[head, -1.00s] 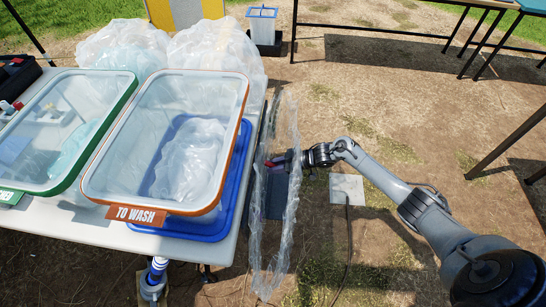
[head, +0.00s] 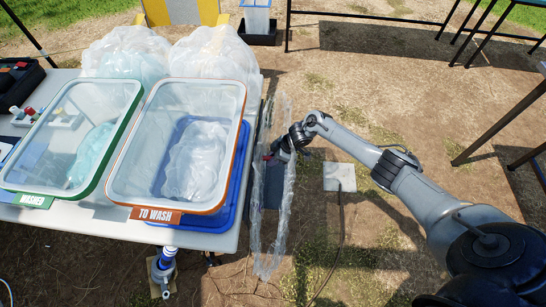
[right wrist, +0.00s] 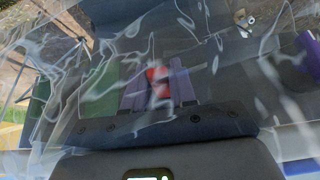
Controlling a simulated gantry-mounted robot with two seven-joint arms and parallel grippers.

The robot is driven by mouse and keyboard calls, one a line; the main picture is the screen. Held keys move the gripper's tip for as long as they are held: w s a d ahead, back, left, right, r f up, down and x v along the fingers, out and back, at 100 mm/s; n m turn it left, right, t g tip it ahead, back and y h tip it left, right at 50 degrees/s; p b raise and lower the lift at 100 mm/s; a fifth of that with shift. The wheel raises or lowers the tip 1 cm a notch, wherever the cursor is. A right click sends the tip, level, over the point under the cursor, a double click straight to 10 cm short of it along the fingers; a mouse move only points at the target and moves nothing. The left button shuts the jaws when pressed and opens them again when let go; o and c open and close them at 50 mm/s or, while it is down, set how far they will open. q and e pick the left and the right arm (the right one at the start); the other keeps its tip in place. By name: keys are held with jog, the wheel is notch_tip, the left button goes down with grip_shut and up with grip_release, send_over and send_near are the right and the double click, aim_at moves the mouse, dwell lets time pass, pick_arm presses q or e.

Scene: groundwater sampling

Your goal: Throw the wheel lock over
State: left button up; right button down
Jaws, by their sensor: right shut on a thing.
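My right gripper (head: 276,153) is beside the right edge of the table, at a clear, crinkled plastic sheet (head: 267,235) that hangs there. In the right wrist view its purple fingers (right wrist: 158,92) are shut on a small red piece (right wrist: 157,80), seen through the clear film. The red piece may be the wheel lock, but the film and blur hide its shape and what it joins. A dark panel (head: 273,188) shows behind the sheet below the gripper. My left gripper is out of view.
The white table (head: 100,226) carries an orange-rimmed TO WASH bin (head: 157,214), a green-rimmed WASHED bin (head: 36,201) and full clear bags (head: 213,55). A pale plate with a cable (head: 339,177) lies on the ground to the right. Bare ground is open around it.

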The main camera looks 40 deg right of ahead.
dwell(0.3)
jog(key=c, duration=1)
grip_release()
jog(key=shift+s+d+r, duration=0.1)
jog(key=shift+r, duration=0.3)
jog(key=p+v, duration=0.4)
jog(key=v, duration=0.6)
jog(key=shift+s+f, duration=0.1)
jog(key=shift+s, duration=0.05)
